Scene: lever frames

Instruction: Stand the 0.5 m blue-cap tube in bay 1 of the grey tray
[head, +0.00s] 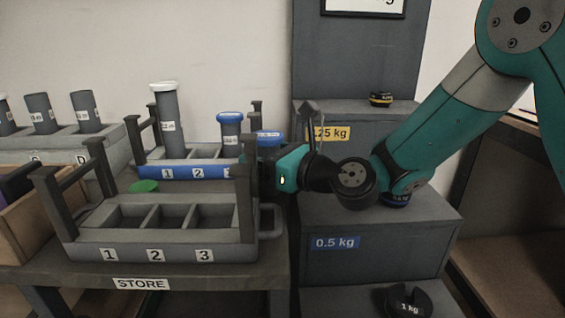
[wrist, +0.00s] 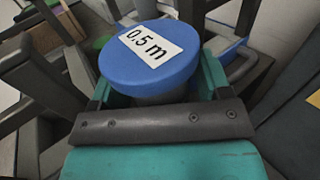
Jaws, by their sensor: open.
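A blue cap marked 0.5 m (wrist: 150,55) fills the middle of the wrist view, with its tube mostly hidden below it. In the head view a blue cap (head: 268,137) shows just behind my gripper (head: 285,168), near the right end of the blue tray (head: 180,172). My gripper is open, with its teal fingers on either side of the tube below the cap; I cannot tell whether they touch it. The grey tray (head: 90,238) stands in front on the store table, and its bays 1, 2 and 3 look empty.
A white-cap tube (head: 166,120) and another blue-cap tube (head: 231,130) stand in the blue tray. The grey tray's dark upright handles (head: 55,205) rise at both ends. A green disc (head: 144,186) lies between the trays. Grey weight steps (head: 375,235) stand on the right.

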